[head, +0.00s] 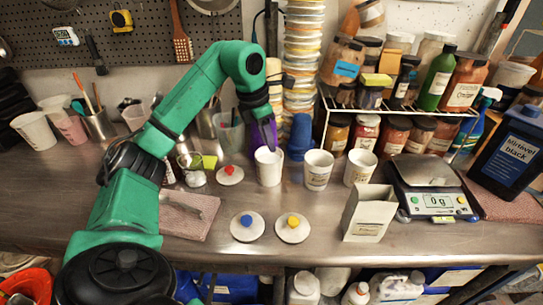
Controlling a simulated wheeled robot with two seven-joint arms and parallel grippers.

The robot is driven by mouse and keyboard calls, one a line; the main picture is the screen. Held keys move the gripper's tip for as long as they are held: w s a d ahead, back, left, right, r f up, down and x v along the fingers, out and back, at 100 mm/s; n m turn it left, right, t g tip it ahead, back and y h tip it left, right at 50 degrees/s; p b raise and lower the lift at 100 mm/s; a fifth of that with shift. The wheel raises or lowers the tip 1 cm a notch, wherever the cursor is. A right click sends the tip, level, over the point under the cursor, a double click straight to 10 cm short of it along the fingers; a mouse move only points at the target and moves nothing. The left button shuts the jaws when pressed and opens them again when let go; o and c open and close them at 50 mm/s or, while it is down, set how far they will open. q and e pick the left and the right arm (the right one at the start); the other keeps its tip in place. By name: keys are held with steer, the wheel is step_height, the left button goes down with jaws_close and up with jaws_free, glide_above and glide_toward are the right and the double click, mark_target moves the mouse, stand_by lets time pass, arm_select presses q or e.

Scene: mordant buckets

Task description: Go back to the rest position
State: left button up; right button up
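My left arm reaches in from the left. Its gripper (264,138), with purple fingers, points down just above and behind the leftmost white bucket (268,170). I cannot tell whether the fingers touch its rim or how far apart they are. Two more white buckets stand to its right, a middle one (316,172) and a right one (360,167). A lid with a red knob (229,175) lies left of the buckets. A blue-knobbed lid (247,226) and a yellow-knobbed lid (292,228) lie nearer the front. My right gripper is not in view.
A scale (430,188) reading 0 g stands right, beside an open paper packet (366,215). A black bottle (510,152) stands far right. A wire rack (400,108) with jars and stacked tubs (302,70) stand behind. A cloth (188,217) lies front left.

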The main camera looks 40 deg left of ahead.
arm_select(q)
steer(key=shift+s+r, duration=0.15)
steer(key=shift+r, duration=0.45)
steer(key=shift+r, duration=0.1)
